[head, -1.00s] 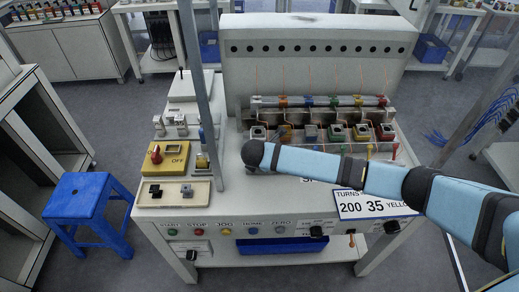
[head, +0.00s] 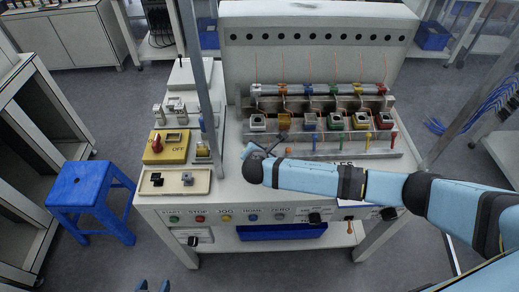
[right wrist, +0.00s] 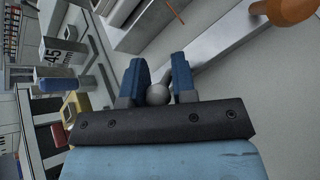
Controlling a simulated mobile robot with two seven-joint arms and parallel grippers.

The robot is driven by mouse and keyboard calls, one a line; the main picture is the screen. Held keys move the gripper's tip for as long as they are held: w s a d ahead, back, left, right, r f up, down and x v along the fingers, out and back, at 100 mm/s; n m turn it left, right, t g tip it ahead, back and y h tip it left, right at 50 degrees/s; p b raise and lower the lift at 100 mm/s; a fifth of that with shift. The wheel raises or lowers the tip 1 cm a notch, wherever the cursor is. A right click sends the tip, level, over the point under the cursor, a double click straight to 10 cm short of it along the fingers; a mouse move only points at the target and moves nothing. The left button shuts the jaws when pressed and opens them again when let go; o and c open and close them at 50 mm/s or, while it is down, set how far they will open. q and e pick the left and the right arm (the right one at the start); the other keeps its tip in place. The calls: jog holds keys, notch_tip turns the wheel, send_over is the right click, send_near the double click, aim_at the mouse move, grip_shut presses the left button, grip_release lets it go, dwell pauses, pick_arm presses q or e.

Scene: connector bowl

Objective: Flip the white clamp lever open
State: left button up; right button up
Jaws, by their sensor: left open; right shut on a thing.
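My right gripper (right wrist: 159,78) shows in the right wrist view, its two blue fingers closed around a pale grey ball knob (right wrist: 157,94). The knob appears to be the end of the white clamp lever; the lever's shaft is not clear. In the head view my right forearm reaches in from the right, its dark wrist in front of the white clamp station (head: 257,123) at the row's left end. The wrist hides most of the fingers and lever there. My left gripper (head: 153,286) shows only its blue fingertips at the bottom edge, open and empty, far from the lever.
An orange knob (right wrist: 290,10) lies close to the right gripper. Other coloured stations, such as the red one (head: 384,121), continue rightward. A yellow switch box (head: 166,146) and a grey post (head: 199,70) stand left. A blue stool (head: 80,186) is on the floor.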

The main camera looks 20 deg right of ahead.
jog(key=o, duration=0.9)
jog(key=v, duration=1.3)
jog(key=shift+s+r, duration=0.3)
jog(key=shift+r, duration=0.05)
